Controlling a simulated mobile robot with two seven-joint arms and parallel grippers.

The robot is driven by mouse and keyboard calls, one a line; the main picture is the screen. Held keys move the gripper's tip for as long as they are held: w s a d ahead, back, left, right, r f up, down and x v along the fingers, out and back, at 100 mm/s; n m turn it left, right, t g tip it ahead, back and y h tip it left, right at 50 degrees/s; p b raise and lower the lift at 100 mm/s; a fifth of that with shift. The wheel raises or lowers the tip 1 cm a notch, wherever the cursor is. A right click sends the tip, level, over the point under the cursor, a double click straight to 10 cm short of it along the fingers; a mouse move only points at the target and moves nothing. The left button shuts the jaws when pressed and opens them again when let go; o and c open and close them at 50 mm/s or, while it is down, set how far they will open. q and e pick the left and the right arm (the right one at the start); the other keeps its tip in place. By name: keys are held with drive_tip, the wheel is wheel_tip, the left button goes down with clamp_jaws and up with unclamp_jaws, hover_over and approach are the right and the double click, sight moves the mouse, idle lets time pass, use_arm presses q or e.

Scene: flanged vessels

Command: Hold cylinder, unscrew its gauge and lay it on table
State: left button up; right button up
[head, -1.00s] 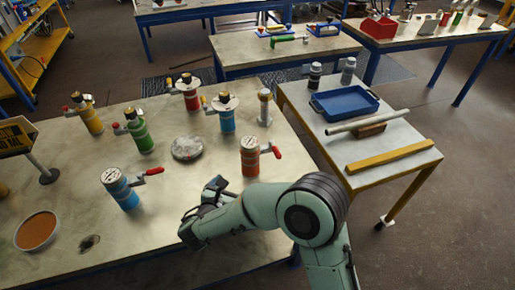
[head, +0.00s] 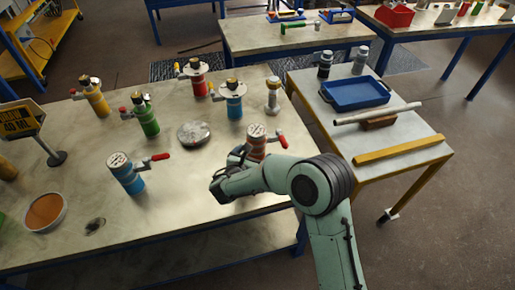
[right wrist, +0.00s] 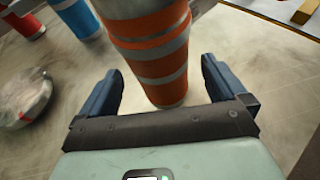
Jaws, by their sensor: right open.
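An orange cylinder with grey bands (head: 258,148) stands upright on the near workbench. A pale round gauge face (head: 257,131) is on its top and a red-handled lever (head: 281,139) sticks out to its right. My right gripper (head: 240,156) is open beside its near left side, partly hiding its lower part. In the right wrist view the orange cylinder (right wrist: 158,58) stands between and just beyond the two open fingers (right wrist: 160,76); its top is out of frame. A blue cylinder (head: 126,176) with a similar gauge face and red lever stands to the left. My left gripper is not in view.
A round grey metal disc (head: 194,134), a silver fitting (head: 273,97) and several coloured cylinders stand farther back on the workbench (head: 185,190). A bowl (head: 46,212) is at front left. A side table holds a blue tray (head: 355,94). Bare bench lies between the blue and orange cylinders.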

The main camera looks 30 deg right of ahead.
drive_tip(key=x, duration=0.3)
drive_tip(key=shift+w+d+f, duration=0.1)
drive_tip(key=shift+w+d, duration=0.05)
drive_tip(key=shift+d, duration=0.05)
drive_tip(key=shift+c, duration=0.3)
drive_tip(key=c, duration=1.5)
drive_tip(key=shift+r, duration=0.2)
